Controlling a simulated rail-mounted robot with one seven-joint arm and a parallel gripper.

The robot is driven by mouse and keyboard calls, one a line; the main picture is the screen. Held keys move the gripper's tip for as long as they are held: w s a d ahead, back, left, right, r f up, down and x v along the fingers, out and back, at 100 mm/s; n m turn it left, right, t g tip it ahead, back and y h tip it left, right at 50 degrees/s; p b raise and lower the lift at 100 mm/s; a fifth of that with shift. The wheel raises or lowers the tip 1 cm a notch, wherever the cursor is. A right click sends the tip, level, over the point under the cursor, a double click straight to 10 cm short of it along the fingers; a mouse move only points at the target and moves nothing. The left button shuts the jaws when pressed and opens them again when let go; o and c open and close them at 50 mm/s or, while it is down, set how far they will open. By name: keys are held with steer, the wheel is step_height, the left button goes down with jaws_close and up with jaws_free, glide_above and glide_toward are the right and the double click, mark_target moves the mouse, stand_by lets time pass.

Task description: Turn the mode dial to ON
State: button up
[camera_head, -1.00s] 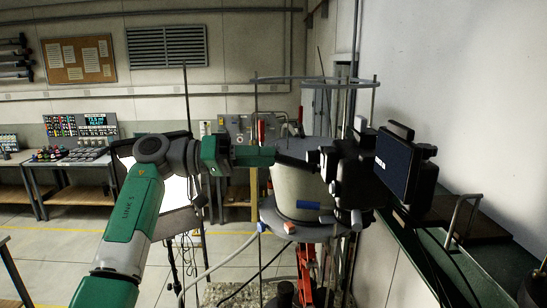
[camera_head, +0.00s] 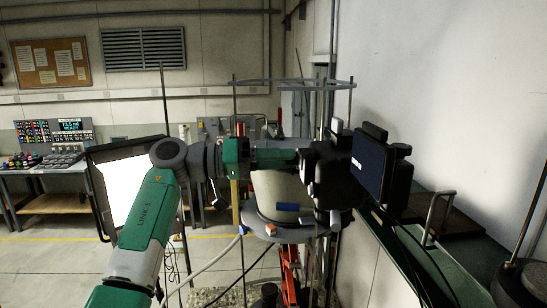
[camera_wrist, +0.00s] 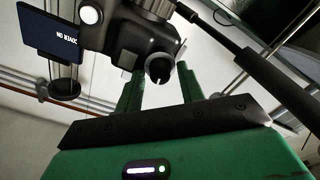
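A black camera (camera_head: 335,168) with a dark flip-out screen (camera_head: 369,163) stands on a mount right of centre in the head view. In the wrist view the camera body (camera_wrist: 128,38) hangs at the top, with its lit screen (camera_wrist: 52,38) at the left. A round dark knob (camera_wrist: 159,68), which looks like the mode dial, sticks out of the body. Its markings cannot be read. My green gripper (camera_head: 297,159) reaches the camera's left side. In the wrist view its two fingers (camera_wrist: 159,80) are apart, with the knob between their tips. I cannot tell whether they touch it.
A pale cylindrical tank (camera_head: 278,190) stands behind my gripper, under a metal ring frame (camera_head: 295,83). A black handle (camera_wrist: 265,65) runs diagonally at the right of the wrist view. A bright panel (camera_head: 128,185) stands left behind my arm. A green ledge (camera_head: 400,250) lies at right.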

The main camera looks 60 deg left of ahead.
steer(key=c, duration=0.7)
steer(key=shift+m, duration=0.9)
steer(key=o, duration=0.8)
steer(key=shift+s, duration=0.1)
steer(key=v, duration=0.7)
